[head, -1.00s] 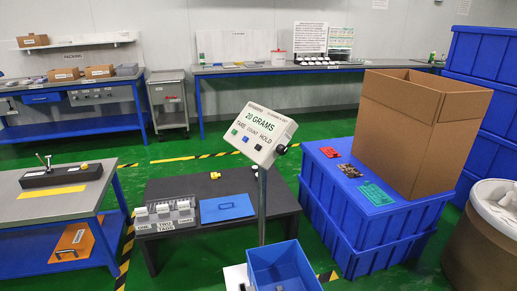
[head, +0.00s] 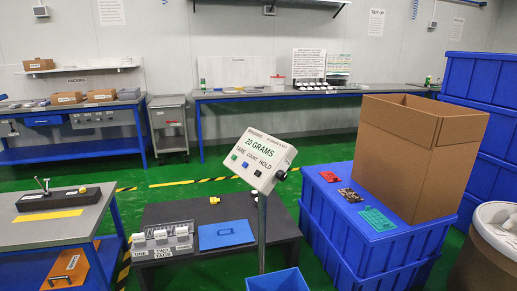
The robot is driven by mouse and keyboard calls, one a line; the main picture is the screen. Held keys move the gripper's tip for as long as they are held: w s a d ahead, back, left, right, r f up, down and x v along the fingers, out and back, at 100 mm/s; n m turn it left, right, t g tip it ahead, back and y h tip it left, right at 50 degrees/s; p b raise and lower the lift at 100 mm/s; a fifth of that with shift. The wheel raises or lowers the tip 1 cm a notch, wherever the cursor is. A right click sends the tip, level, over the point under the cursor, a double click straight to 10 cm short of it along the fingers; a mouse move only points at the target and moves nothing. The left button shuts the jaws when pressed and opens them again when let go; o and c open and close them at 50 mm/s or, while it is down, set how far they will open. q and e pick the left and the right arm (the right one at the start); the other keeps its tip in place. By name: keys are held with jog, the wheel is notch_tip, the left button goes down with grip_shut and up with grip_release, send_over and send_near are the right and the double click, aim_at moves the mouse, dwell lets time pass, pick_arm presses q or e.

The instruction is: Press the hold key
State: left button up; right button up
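A tilted white indicator panel (head: 262,147) stands on a grey post (head: 262,230) at the middle of the head view. It reads "20 GRAMS", with the labels TARE, COUNT and HOLD below. Under the labels sit a green key (head: 234,157), a blue key (head: 245,165) and a black key (head: 257,173); the black one is rightmost, on the HOLD side. A dark round knob (head: 280,174) is on the panel's right side. Neither of my grippers is in view.
A blue bin (head: 278,281) is at the post's foot. Blue crates (head: 345,226) bearing an open cardboard box (head: 415,150) stand right. A grey bench (head: 50,229) is left.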

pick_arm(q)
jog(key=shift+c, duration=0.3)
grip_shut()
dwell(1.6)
